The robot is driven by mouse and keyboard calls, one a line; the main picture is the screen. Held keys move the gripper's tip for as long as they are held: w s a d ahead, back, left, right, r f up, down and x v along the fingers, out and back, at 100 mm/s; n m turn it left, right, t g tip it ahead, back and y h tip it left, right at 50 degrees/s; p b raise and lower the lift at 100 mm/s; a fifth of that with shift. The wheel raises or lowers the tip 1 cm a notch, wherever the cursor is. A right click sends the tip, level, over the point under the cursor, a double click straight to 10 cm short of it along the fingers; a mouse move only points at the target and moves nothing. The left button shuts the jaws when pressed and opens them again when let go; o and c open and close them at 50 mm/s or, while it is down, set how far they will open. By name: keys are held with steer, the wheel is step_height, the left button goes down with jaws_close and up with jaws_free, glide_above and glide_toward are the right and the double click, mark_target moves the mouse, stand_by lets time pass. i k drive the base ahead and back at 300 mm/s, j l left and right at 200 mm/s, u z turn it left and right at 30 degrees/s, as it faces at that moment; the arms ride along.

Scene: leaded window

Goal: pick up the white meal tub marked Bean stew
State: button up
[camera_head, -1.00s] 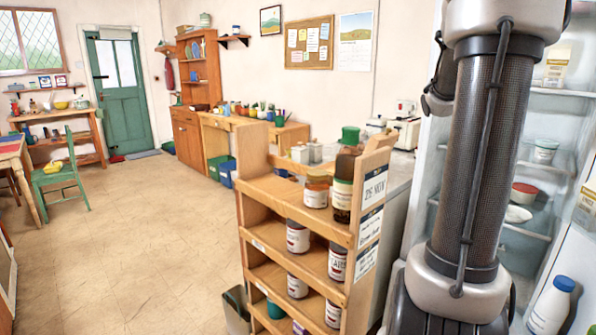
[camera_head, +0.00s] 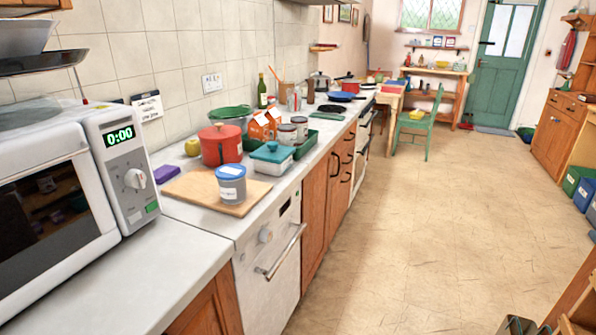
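On the left counter, a white tub with a teal lid (camera_head: 272,160) stands beside the wooden board. I can read no marking on it. In front of it, on the cutting board (camera_head: 187,189), stands a grey-blue round tub (camera_head: 231,185) with a white label too small to read. I cannot tell whether either is the tub marked Bean stew. My gripper is not in this view.
A microwave (camera_head: 124,180) stands at the near left. A red pot (camera_head: 221,145), green tray (camera_head: 306,146), jars (camera_head: 287,135) and orange carton (camera_head: 262,124) crowd the counter. The floor (camera_head: 430,230) at right is largely clear. A wooden edge shows at lower right.

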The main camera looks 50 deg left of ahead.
mark_target(231, 178)
steer(key=u, duration=2.2)
steer(key=i+l+u, duration=0.7)
steer(key=l+u, duration=0.2)
